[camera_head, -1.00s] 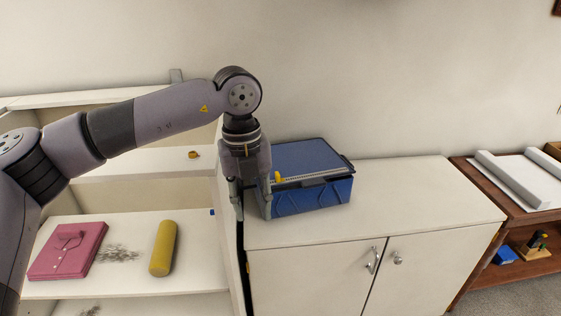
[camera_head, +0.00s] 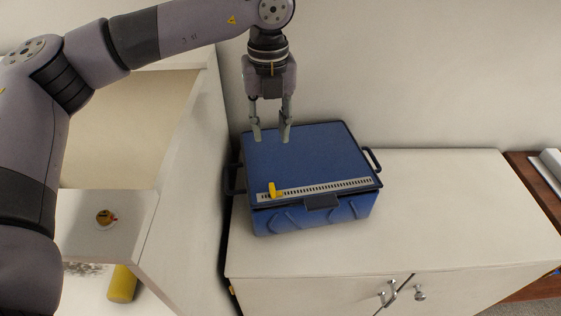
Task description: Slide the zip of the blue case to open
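The blue case (camera_head: 320,160) sits on the white cabinet top, with dark handles at its sides and a dark latch at the front. A pale zip strip (camera_head: 325,189) runs along the front edge of its lid. The yellow zip pull (camera_head: 273,190) is at the strip's left end. My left gripper (camera_head: 271,139) points down over the left part of the lid, behind the zip pull and apart from it. Its two fingers are spread with nothing between them. My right gripper is not in view.
The cabinet top (camera_head: 450,205) is clear to the right of the case. A white shelf unit wall (camera_head: 190,190) stands close on the left. A wall is behind.

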